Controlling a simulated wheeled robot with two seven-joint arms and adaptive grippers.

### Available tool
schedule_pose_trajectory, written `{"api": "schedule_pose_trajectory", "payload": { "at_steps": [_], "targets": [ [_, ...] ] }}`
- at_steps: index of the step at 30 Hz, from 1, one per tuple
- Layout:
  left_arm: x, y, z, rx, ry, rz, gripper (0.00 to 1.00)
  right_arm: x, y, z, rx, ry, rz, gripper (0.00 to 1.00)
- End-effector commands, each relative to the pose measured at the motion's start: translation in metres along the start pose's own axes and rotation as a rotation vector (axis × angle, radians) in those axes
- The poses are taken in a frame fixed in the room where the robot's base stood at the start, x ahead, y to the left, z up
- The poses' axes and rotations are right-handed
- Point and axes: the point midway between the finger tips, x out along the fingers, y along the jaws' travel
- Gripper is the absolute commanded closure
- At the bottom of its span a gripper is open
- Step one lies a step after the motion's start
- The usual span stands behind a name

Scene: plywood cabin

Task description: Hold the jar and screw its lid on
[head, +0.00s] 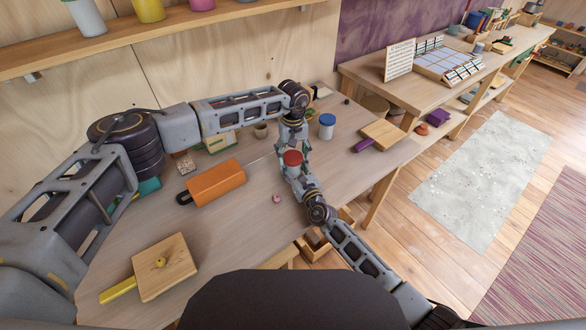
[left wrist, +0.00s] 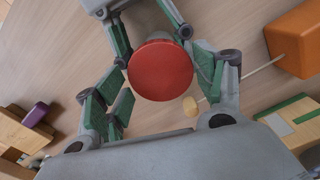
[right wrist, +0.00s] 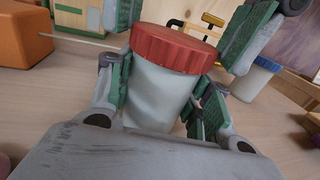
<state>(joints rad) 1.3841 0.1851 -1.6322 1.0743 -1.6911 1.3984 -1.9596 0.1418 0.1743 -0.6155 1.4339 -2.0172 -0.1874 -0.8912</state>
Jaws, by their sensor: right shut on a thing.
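The jar (right wrist: 155,95) is whitish and stands upright on the table. Its red lid (head: 292,157) sits on the jar's mouth; whether the threads are engaged cannot be told. My right gripper (right wrist: 157,100) is shut on the jar's body, a finger on each side below the lid. My left gripper (head: 291,146) comes from the far side at lid height. Its green-padded fingers are apart, one on either side of the lid (left wrist: 160,68) in the left wrist view. They look open, with at most a narrow gap to the rim.
A white jar with a blue lid (head: 327,126) stands behind to the right. An orange block (head: 216,183) lies left. Boards lie at front left (head: 164,268) and right (head: 382,134). A small pink object (head: 277,198) is near my right gripper. Table space between is clear.

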Motion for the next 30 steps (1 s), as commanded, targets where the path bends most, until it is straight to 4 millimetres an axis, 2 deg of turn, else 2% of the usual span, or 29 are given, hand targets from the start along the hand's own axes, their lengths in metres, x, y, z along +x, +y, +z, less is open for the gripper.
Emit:
{"api": "schedule_pose_trajectory", "payload": {
  "at_steps": [3, 17, 23, 30],
  "targets": [
    [0.0, 0.0, 0.001, 0.0, -0.001, 0.0, 0.15, 0.0, 0.0, 0.0, 0.001, 0.001, 0.0, 1.0],
    [-0.003, 0.0, 0.001, -0.001, -0.002, 0.0, 0.15, 0.0, -0.001, 0.0, 0.0, 0.001, -0.002, 1.0],
    [-0.019, 0.0, 0.001, -0.001, -0.003, 0.0, 0.15, 0.0, -0.001, 0.0, 0.0, 0.001, -0.002, 1.0],
    [-0.052, 0.001, 0.001, -0.001, -0.001, 0.001, 0.15, 0.0, -0.001, 0.0, 0.0, 0.001, -0.002, 1.0]
  ]
}}
